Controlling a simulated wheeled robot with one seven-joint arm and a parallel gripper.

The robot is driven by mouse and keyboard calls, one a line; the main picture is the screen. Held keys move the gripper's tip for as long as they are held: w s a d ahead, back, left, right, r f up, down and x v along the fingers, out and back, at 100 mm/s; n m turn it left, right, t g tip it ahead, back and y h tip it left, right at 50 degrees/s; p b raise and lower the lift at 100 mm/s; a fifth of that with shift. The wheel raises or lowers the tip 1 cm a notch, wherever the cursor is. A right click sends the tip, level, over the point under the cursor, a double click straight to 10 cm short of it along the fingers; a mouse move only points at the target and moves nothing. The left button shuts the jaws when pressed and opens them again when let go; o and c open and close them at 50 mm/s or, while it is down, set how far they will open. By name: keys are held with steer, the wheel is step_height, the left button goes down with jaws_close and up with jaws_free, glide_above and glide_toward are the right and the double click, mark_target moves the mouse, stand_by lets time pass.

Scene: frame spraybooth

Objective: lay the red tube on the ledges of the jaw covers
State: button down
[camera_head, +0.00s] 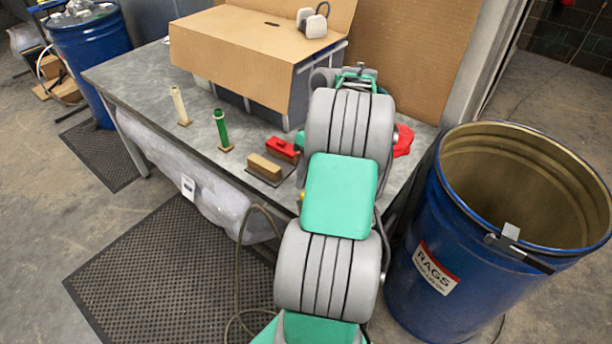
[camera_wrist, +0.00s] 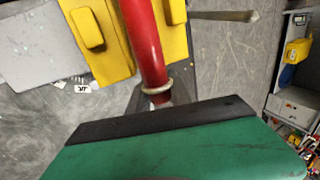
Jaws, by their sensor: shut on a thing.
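The red tube (camera_wrist: 147,45) shows in the wrist view, running from the top edge down to a pale collar near my gripper (camera_wrist: 158,98). My gripper is shut on the tube; its fingers are mostly hidden behind its green and black body. Two yellow blocks, which look like the jaw covers, lie on either side of the tube: a larger left one (camera_wrist: 100,45) and a right one (camera_wrist: 177,35), each with a raised pad. I cannot tell whether the tube touches them. In the head view my arm hides the gripper and the tube.
A grey bench (camera_head: 150,85) carries a cardboard box (camera_head: 255,65), an upright cream tube (camera_head: 180,106), an upright green tube (camera_head: 221,130), a tan block (camera_head: 265,168) and a red-topped block (camera_head: 283,150). A blue rags barrel (camera_head: 425,240) stands close on the right.

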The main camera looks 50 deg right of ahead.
steer(key=shift+f, duration=0.15)
steer(key=shift+f+b, duration=0.35)
steer(key=shift+b, duration=0.1)
steer(key=shift+f+b, duration=1.05)
steer(key=shift+f, duration=0.15)
steer(key=c, duration=1.1)
jaws_free()
steer(key=p+v, duration=0.6)
steer(key=v, duration=0.2)
